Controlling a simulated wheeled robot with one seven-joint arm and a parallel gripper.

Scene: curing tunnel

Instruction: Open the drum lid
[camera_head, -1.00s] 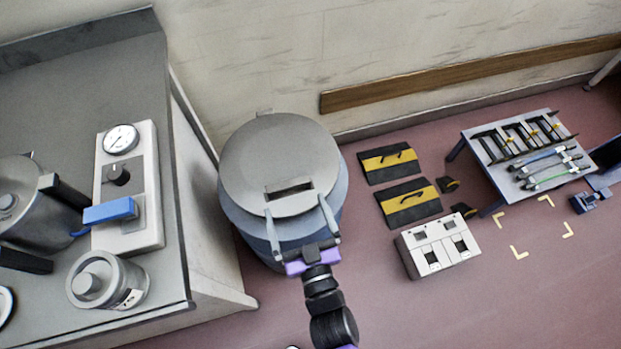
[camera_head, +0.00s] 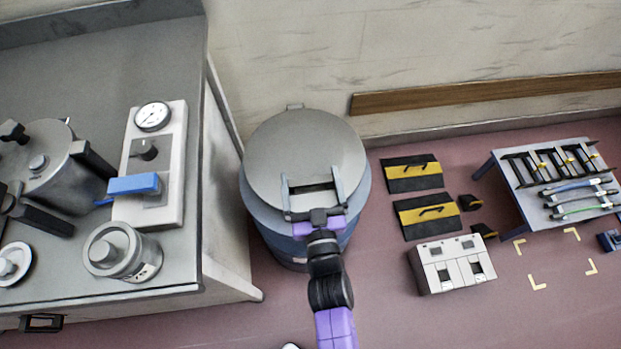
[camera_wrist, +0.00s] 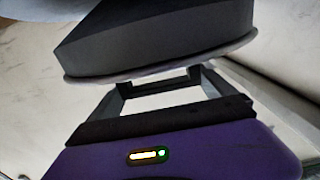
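The drum (camera_head: 265,222) is a blue-grey cylinder standing on the floor beside the bench. Its round grey lid (camera_head: 300,140) lies on top and looks shut. Near the lid's front edge is a dark rectangular slot or handle (camera_head: 312,188). My gripper (camera_head: 312,178) is open, with one finger on each side of this slot, over the front of the lid. I cannot tell whether the fingers touch the lid. In the wrist view my gripper (camera_wrist: 161,84) shows spread fingers, with a dark, thick, pale-rimmed part close beyond them that I cannot identify for sure.
A grey bench (camera_head: 160,55) at left carries a gauge panel (camera_head: 170,120) with a blue lever, a pot (camera_head: 55,170) and a canister (camera_head: 118,252). The wall is behind the drum. Black-yellow panels (camera_head: 428,218), a white box (camera_head: 450,264) and a low table (camera_head: 530,205) stand at right.

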